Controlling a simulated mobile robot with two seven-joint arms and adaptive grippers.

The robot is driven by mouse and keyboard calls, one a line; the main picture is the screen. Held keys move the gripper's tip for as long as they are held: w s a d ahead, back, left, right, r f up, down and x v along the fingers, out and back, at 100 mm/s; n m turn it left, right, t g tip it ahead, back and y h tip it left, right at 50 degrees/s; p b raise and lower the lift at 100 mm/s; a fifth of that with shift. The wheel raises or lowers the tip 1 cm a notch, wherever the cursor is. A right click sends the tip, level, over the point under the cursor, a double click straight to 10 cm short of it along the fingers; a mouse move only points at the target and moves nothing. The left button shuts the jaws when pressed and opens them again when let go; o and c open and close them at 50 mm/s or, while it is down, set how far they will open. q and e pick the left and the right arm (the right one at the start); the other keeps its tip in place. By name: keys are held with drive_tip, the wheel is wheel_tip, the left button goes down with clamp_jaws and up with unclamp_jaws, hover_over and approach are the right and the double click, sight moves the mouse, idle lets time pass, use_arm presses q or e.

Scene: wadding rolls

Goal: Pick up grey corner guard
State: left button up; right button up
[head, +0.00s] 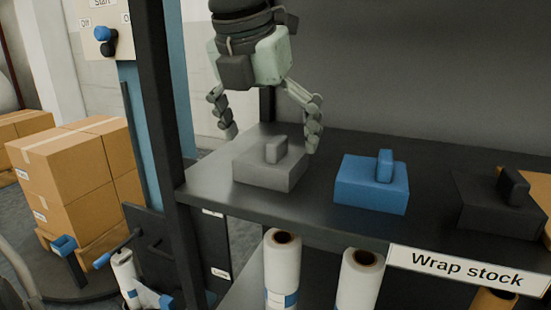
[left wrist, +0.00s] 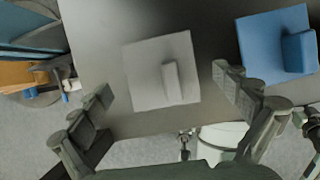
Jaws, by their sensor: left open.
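The grey corner guard (head: 268,172) is a flat square block with a raised upright tab. It sits on the dark shelf at the left end. My left gripper (head: 268,140) is open just above it in the head view, with one finger towards each side of it. In the left wrist view the grey corner guard (left wrist: 160,72) lies ahead of the gap between the open fingers (left wrist: 165,95). Nothing is between the fingers. My right gripper is not in view.
A blue guard (head: 370,192) sits right of the grey one, and a black guard (head: 497,205) is further right on the shelf (head: 325,210). White rolls (head: 283,265) stand below. A dark post (head: 163,130) borders the shelf at left. Cardboard boxes (head: 70,170) are further left.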

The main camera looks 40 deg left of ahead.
use_arm(q)
drive_tip(key=shift+w+f, duration=0.1)
drive_tip(key=shift+f, duration=0.15)
drive_tip(key=shift+c, duration=0.6)
